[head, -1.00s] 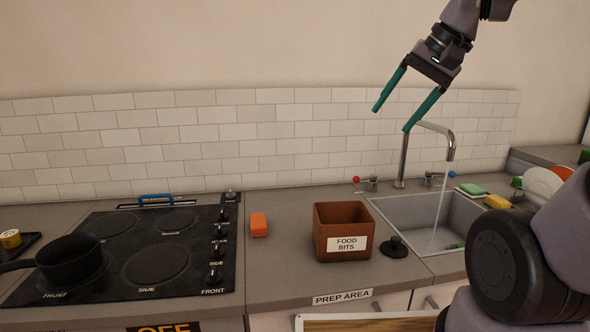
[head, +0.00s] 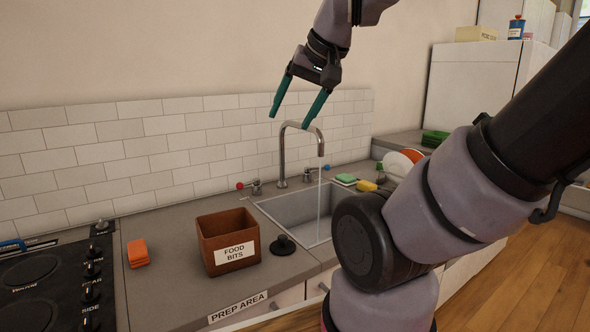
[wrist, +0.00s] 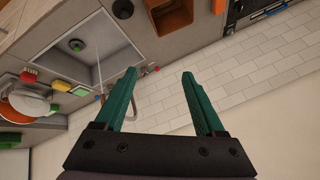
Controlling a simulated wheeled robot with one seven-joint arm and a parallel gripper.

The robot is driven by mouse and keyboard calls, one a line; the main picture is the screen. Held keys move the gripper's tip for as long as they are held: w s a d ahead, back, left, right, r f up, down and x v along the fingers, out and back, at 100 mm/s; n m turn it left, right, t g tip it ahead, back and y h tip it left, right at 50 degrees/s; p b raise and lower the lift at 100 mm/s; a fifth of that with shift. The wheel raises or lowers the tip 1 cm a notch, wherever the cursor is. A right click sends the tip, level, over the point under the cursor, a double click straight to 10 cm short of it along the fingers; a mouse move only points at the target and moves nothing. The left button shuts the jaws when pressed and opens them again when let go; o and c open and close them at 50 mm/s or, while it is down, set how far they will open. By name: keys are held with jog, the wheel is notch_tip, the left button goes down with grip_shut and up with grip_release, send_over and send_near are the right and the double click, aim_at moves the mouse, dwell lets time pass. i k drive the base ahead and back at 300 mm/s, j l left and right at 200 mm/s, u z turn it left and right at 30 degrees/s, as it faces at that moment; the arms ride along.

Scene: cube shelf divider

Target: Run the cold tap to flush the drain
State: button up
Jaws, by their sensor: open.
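The tall curved tap (head: 282,155) stands behind the sink (head: 268,207). A thin stream of water (head: 319,205) falls from its spout into the basin. The blue-marked cold handle (head: 326,168) is right of the tap; its blue tip also shows in the wrist view (wrist: 97,98). The red-marked hot handle (head: 254,187) is on the left. My gripper (head: 289,119) is open and empty, above and around the level of the spout's top. In the wrist view, a small green and dark thing (wrist: 77,45) lies in the basin; I cannot make out the drain itself.
A brown FOOD BITS box (head: 229,242) and a black plug (head: 282,245) stand left of the sink. An orange sponge (head: 138,253) lies near the hob (head: 50,290). A green sponge (head: 345,179), yellow sponge (head: 367,185) and plates (head: 397,165) are right of it.

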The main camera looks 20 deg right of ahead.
aim_at(326, 167)
jog(key=l+u, duration=0.25)
jog(key=l, duration=1.55)
jog(key=i, duration=0.1)
